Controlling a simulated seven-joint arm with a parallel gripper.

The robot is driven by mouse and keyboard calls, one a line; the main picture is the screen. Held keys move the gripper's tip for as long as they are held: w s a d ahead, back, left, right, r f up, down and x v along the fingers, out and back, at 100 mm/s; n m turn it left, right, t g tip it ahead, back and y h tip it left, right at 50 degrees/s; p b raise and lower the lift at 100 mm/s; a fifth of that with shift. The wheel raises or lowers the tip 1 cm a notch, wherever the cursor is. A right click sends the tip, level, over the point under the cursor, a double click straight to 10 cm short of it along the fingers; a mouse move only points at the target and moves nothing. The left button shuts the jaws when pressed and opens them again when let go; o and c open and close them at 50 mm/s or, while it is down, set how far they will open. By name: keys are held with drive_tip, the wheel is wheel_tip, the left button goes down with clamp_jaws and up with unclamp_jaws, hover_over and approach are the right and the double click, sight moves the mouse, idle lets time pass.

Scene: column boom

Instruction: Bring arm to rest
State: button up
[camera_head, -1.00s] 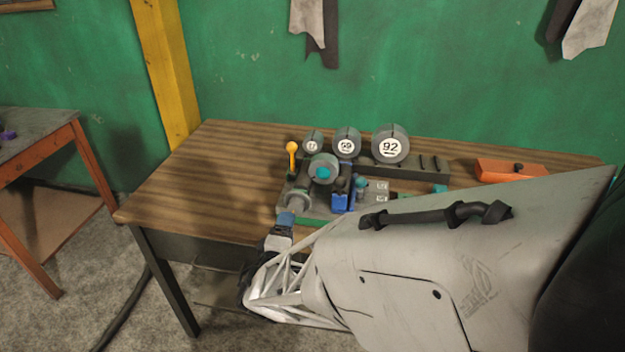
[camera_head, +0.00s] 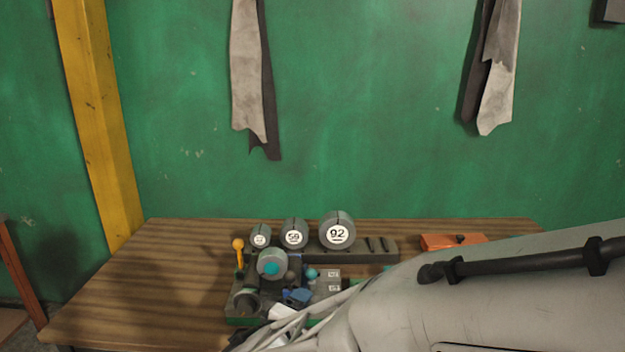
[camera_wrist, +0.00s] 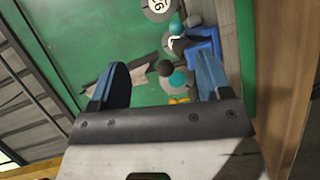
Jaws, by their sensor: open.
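My arm (camera_head: 480,305) reaches in from the lower right of the head view, low across the front of the table. My gripper (camera_wrist: 160,85) shows in the wrist view with two blue fingers apart and nothing between them. Beyond the fingers are parts of the device on the table, with teal and dark knobs and a blue block (camera_wrist: 203,45). In the head view the gripper end is at the bottom edge by the device's front, largely hidden. I cannot tell whether it touches anything.
The wooden table (camera_head: 130,290) carries the device with a yellow-knobbed lever (camera_head: 239,246) and numbered round weights, one marked 92 (camera_head: 337,230). An orange block (camera_head: 452,241) lies to the right. The table's left part is clear. A green wall (camera_head: 370,110) stands behind.

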drive_tip(key=s+d+r+m+g+h, duration=0.1)
drive_tip(key=s+d+r+m+g, duration=0.25)
drive_tip(key=d, duration=0.55)
drive_tip(key=s+d+r+m+g+h, duration=0.1)
drive_tip(key=s+d+r+m+g, duration=0.3)
drive_tip(key=d, duration=0.4)
drive_tip(key=s+d+r+m+g+y, duration=0.2)
drive_tip(key=s+y, duration=0.2)
drive_tip(key=s, duration=0.3)
drive_tip(key=s+d+r+m+g+y, duration=0.2)
drive_tip(key=s+y, duration=0.2)
drive_tip(key=s, duration=0.4)
drive_tip(key=shift+d+r+y, duration=0.2)
drive_tip(key=shift+d+y, duration=0.1)
drive_tip(key=shift+d, duration=0.05)
drive_tip(key=shift+m, duration=0.25)
